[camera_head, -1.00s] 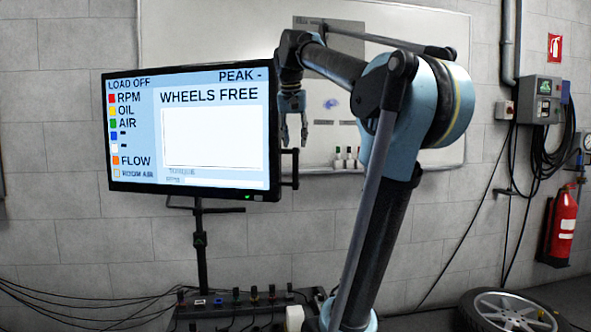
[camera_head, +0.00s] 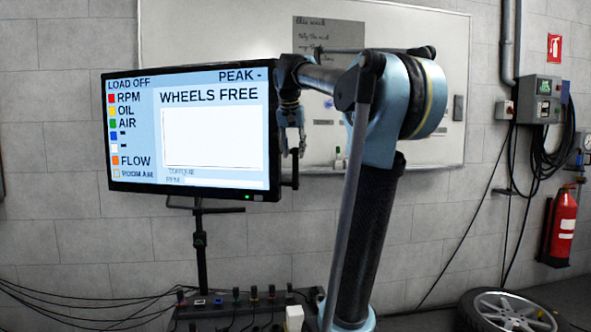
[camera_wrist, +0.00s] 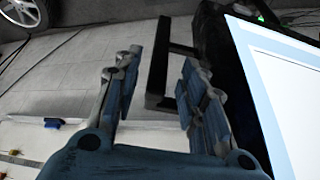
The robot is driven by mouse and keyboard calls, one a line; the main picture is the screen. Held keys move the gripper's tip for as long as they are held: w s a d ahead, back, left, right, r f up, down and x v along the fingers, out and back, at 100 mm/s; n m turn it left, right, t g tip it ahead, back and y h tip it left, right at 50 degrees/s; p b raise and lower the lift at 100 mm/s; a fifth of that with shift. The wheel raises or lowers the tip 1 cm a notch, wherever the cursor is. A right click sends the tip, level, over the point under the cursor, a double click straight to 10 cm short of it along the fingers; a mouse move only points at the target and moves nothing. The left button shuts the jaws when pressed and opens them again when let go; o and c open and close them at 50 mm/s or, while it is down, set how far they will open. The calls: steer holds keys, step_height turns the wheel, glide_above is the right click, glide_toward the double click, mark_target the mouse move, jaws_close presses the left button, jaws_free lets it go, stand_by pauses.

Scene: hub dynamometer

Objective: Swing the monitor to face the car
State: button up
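The monitor (camera_head: 212,130) is a wide black-framed screen on a thin stand, its lit display turned toward my head camera. A black bracket-shaped handle (camera_head: 295,172) sticks out from its right edge. The handle also shows in the wrist view (camera_wrist: 157,68), joined to the monitor's dark edge beside the bright screen (camera_wrist: 285,95). My gripper (camera_head: 293,150) points down at the monitor's right edge, by the upper part of the handle. In the wrist view my gripper (camera_wrist: 160,64) is open, and the handle bar appears between its fingers. I see no clear contact. No car is in view.
A control box (camera_head: 240,308) with knobs and cables stands below the monitor. A whiteboard (camera_head: 430,120) hangs on the wall behind my arm. A wheel (camera_head: 508,312) lies on the floor at the right, near a fire extinguisher (camera_head: 562,228).

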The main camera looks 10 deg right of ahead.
steer(key=x, duration=0.7)
steer(key=shift+f, duration=0.1)
jaws_close()
steer(key=shift+w, duration=0.1)
